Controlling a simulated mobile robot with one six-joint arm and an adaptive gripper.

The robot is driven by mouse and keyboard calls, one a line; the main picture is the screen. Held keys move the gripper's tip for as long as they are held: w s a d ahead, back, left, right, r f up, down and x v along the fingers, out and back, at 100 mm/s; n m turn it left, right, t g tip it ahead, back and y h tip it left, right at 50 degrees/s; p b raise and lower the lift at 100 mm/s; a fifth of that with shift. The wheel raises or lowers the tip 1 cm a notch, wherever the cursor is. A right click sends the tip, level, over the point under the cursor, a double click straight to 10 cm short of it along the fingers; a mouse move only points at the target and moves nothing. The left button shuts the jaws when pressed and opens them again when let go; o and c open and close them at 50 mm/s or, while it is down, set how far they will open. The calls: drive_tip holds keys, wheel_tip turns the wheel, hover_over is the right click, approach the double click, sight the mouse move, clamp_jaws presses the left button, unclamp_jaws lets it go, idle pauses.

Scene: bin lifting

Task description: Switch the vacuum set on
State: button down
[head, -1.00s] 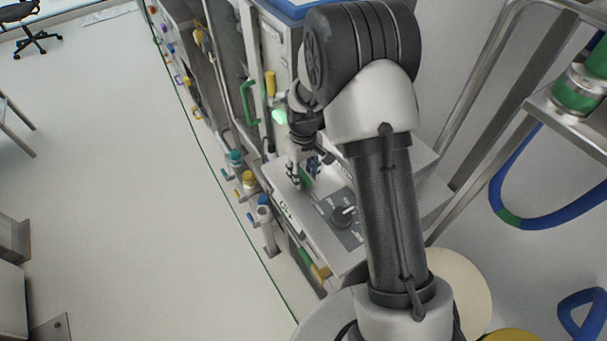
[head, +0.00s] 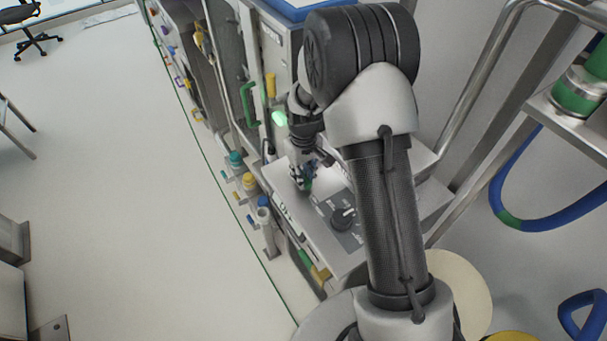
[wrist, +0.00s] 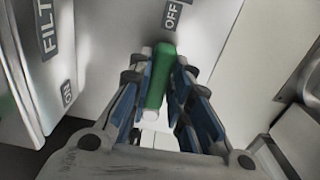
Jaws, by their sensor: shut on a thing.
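A green switch lever (wrist: 160,75) lies between my gripper's blue-padded fingers in the wrist view. An OFF label (wrist: 172,15) is just beyond its far end, and an ON label (wrist: 67,92) is off to the left. My gripper (wrist: 161,90) is shut on the lever. My own arm hides part of that unit.
A black dial (head: 343,217) stands on the unit's top, close to my gripper. A green handle (head: 248,103) and colored valves (head: 249,181) line the cabinet's left side. A metal frame (head: 490,90) with blue hose is at right. The floor at left is open.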

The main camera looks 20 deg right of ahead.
drive_tip(key=shift+d, duration=0.1)
idle(0.4)
drive_tip(key=n, duration=0.1)
drive_tip(key=d+n, duration=0.1)
drive_tip(key=w+n+p, duration=0.1)
drive_tip(key=n, duration=0.1)
drive_tip(key=shift+d, duration=0.3)
drive_tip(key=n, duration=0.1)
drive_tip(key=w+d+n, duration=0.1)
drive_tip(key=n, duration=0.2)
drive_tip(key=shift+w+d+n+p, duration=0.15)
drive_tip(key=shift+w+n+p, duration=0.15)
drive_tip(key=shift+n, duration=0.1)
drive_tip(key=n, duration=0.1)
drive_tip(key=w+n, duration=0.1)
drive_tip(key=n, duration=0.1)
drive_tip(key=w+n, duration=0.1)
drive_tip(key=shift+d, duration=0.3)
drive_tip(key=shift+w+a+n+p, duration=0.1)
drive_tip(key=shift+w+n, duration=0.25)
drive_tip(key=shift+n, duration=0.5)
drive_tip(key=shift+w+n+p, duration=0.15)
drive_tip(key=shift+w+n, duration=0.15)
drive_tip(key=shift+n, duration=0.5)
drive_tip(key=shift+w+a+n+p, duration=0.1)
drive_tip(key=shift+w+n, duration=0.25)
drive_tip(key=shift+n, duration=0.5)
drive_tip(key=c, duration=1.5)
unclamp_jaws()
